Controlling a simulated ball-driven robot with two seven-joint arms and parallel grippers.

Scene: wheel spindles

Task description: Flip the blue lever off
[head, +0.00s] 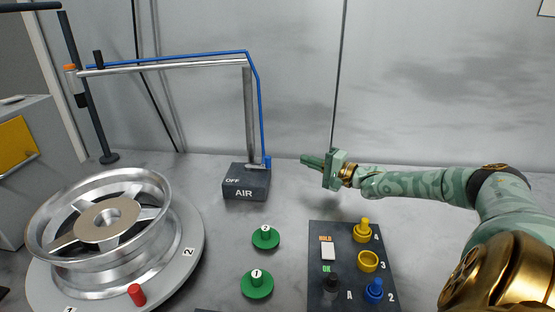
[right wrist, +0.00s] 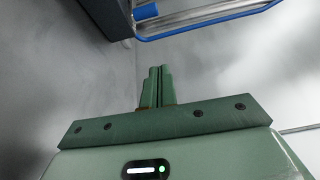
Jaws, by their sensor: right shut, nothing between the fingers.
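The blue lever (head: 267,162) sits at the right end of the top of the dark AIR box (head: 246,188). The OFF label is on the box's left side, away from the lever's blue end. My right gripper (head: 305,159) is shut and empty, pointing left, to the right of the lever and apart from it in the head view. In the right wrist view my closed fingers (right wrist: 158,72) point up the picture. A blue end (right wrist: 146,11), which looks like the lever's, shows just beyond them beside the dark box (right wrist: 100,15). My left gripper is not in view.
A metal post and arm with a blue hose (head: 258,100) rise behind the box. A silver wheel (head: 100,220) lies on a round plate at left. Green knobs (head: 265,238) and a dark panel (head: 345,235) with yellow and blue pieces stand in front. Table between box and panel is clear.

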